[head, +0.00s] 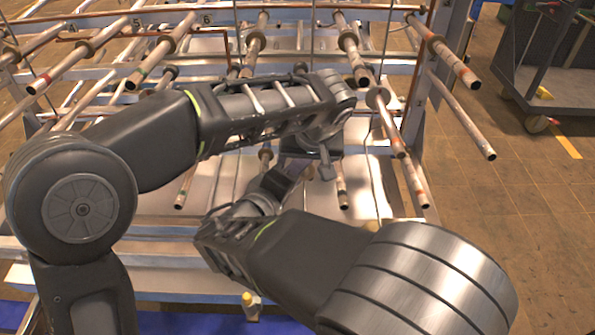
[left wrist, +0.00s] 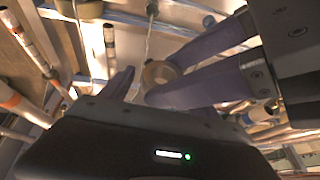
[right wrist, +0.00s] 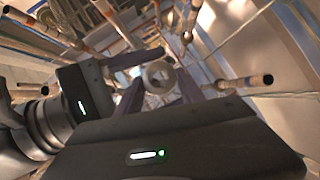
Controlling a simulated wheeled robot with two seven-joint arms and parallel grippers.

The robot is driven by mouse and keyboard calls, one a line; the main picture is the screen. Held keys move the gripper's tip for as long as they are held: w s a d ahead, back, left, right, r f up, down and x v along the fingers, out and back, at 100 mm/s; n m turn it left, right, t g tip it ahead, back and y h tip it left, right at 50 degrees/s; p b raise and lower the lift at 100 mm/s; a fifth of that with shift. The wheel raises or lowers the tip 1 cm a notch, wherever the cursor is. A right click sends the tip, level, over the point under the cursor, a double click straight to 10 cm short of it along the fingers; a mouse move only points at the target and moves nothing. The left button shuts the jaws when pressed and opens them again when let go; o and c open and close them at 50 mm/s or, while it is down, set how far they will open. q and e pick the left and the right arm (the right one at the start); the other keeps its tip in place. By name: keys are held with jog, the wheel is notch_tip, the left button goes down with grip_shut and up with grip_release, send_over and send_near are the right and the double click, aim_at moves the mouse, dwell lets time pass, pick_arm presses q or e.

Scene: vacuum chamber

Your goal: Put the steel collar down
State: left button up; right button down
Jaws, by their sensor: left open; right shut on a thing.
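The steel collar is a short, thick metal ring with a round hole. It shows in the right wrist view (right wrist: 160,75), between the dark fingers of my right gripper (right wrist: 158,88), which is shut on it. It also shows in the left wrist view (left wrist: 158,74), at the tips of the right gripper's fingers. My left gripper (left wrist: 168,93) is open and close to the collar; I cannot tell if it touches it. In the head view my right gripper (head: 297,170) is under the left forearm, and the collar is hidden there.
A metal rack with several tubes (head: 455,110) and collars on some of them surrounds both grippers. Thin wires (right wrist: 235,40) hang close by. A bright metal panel (head: 375,185) lies below. A cart (head: 550,75) stands on the tiled floor (head: 500,220) at the right, where there is free room.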

pick_arm(q)
jog(key=shift+r, duration=0.15)
jog(key=v, duration=1.1)
jog(key=shift+r, duration=0.4)
jog(key=shift+d, duration=0.1)
